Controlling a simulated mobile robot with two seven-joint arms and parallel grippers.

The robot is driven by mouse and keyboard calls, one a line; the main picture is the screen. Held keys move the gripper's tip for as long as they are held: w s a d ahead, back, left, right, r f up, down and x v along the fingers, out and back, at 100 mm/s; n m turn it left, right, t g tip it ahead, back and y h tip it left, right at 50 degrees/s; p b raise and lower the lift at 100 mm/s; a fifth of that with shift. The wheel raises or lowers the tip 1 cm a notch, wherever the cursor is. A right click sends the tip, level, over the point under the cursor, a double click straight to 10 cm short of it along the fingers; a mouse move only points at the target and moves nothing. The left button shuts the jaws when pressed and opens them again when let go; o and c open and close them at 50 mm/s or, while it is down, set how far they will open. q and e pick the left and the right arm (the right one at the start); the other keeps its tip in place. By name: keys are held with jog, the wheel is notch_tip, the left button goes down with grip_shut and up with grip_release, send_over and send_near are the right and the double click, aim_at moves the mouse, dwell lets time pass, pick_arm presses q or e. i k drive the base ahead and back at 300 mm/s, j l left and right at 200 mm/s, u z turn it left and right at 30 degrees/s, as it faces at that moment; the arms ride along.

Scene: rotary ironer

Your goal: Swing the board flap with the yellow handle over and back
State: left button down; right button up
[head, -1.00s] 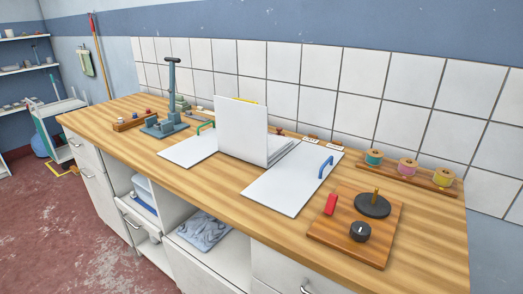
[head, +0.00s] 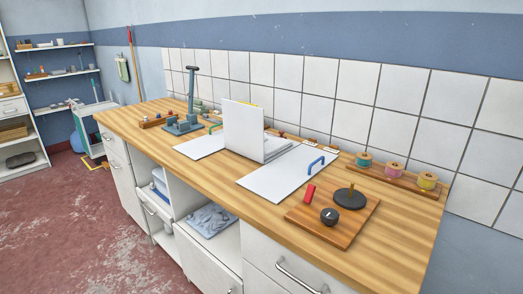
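A white board flap (head: 243,130) stands upright on the wooden counter, edge down. A bit of yellow (head: 256,104) shows behind its top edge; I take it as the yellow handle, mostly hidden by the flap. Behind and right of the flap, a low white stack (head: 280,147) shows partly. To the left lies a flat white board (head: 198,147) with a green handle (head: 215,126). To the right lies a flat white board (head: 275,176) with a blue handle (head: 315,165). Neither of my grippers is in view.
A wooden plate (head: 345,226) with a black knob, a dark disc and a red piece is at the front right. A rack of thread spools (head: 396,175) stands behind it. A blue-grey press (head: 187,110) stands at the left. The counter's front strip is bare.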

aim_at(244, 122)
jog(key=k+l+u, duration=0.15)
jog(key=k+l, duration=0.2)
jog(key=i+j+z, duration=0.1)
jog(key=z, duration=0.3)
jog(key=j+z, duration=0.1)
jog(key=z, duration=0.3)
jog(key=i+j+z, duration=0.1)
jog(key=z, duration=0.25)
jog(key=j+z, duration=0.25)
jog(key=j, duration=0.2)
jog(key=j+z, duration=0.25)
jog(key=j, duration=0.2)
jog(key=j+z, duration=0.15)
jog(key=j, duration=0.7)
jog(key=k+j+z, duration=0.2)
jog(key=j, duration=0.65)
jog(key=i, duration=0.1)
